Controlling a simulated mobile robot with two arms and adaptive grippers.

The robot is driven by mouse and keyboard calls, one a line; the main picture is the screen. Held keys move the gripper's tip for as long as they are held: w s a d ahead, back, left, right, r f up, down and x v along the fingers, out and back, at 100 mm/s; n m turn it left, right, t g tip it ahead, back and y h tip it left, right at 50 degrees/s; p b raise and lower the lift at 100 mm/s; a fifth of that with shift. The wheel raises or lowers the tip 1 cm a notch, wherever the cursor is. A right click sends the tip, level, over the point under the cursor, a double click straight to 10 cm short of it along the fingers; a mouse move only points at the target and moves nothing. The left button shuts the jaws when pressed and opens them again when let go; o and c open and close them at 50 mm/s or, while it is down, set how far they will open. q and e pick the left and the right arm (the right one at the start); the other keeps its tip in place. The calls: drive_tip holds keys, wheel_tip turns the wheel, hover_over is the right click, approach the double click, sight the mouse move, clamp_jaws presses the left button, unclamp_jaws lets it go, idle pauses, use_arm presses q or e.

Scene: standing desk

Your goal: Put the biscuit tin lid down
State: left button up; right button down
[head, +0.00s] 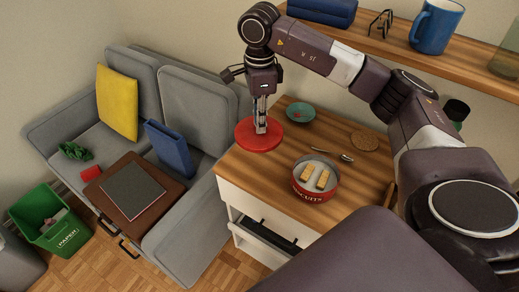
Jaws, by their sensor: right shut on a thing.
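The biscuit tin lid (246,138) is a round red disc at the back left edge of the wooden desk top. My right gripper (261,128) points straight down over it and is shut on it near its right part. Whether the lid touches the desk or is slightly above it, I cannot tell. The open biscuit tin (303,188), red with a pale inside, stands on the desk to the lower right of the lid, with biscuits (322,179) in it. My left gripper is not in view.
On the desk (262,179) are a teal dish (300,112), a spoon (345,157) and a round cork mat (364,141). A drawer (262,238) below stands open. A shelf (375,45) with a blue mug (436,26) runs above. A grey sofa (205,218) stands left.

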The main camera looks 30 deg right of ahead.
wheel_tip(320, 180, down, 12)
drive_tip(key=shift+r+p, duration=0.2)
drive_tip(key=shift+p, duration=0.25)
drive_tip(key=shift+f, duration=0.1)
drive_tip(key=c, duration=1.8)
unclamp_jaws()
drive_tip(key=shift+c, duration=0.2)
drive_tip(key=shift+r, duration=0.25)
wheel_tip(320, 180, up, 10)
drive_tip(key=shift+r+b, duration=0.25)
drive_tip(key=shift+b, duration=0.5)
drive_tip(key=shift+r, duration=0.7)
